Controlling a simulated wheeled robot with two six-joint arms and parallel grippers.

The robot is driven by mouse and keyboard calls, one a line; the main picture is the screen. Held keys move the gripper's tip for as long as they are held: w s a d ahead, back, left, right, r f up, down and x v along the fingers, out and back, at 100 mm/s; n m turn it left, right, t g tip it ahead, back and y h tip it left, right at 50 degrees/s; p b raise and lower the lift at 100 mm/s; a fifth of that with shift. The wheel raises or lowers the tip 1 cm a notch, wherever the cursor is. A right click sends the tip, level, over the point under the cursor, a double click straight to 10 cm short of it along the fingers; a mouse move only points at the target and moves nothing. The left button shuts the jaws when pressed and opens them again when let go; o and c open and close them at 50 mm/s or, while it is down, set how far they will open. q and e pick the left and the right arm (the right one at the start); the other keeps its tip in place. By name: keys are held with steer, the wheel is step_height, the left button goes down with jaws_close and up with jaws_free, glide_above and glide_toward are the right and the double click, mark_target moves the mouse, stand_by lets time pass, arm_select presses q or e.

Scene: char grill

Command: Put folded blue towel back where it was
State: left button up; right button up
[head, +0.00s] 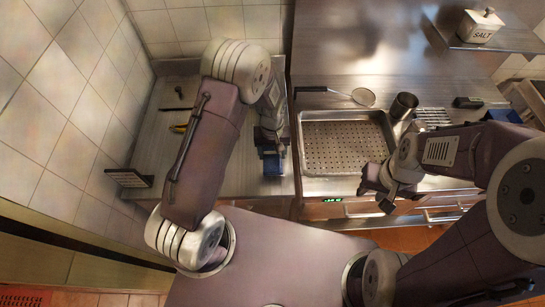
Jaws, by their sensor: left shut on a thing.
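The folded blue towel (272,164) is at the right part of the left counter, close to its front edge. My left gripper (271,146) reaches down over it from behind and is shut on it. The gripper hides part of the towel, and I cannot tell whether the towel touches the counter. My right gripper (377,191) hangs in front of the perforated tray's right front corner, apart from the towel. I cannot tell if its fingers are open or shut.
A perforated metal tray (343,119), a strainer (362,97), a dark cup (403,105) and a salt box (480,27) are right.

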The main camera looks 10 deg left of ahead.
mark_target(273, 154)
arm_select(q)
step_height(273, 154, down, 4)
steer(key=shift+w+d+r+p, duration=0.1)
steer(key=shift+d+p, duration=0.05)
steer(key=shift+p, duration=0.35)
steer(key=shift+f, duration=0.2)
steer(key=o, duration=1.3)
steer(key=shift+r, duration=0.15)
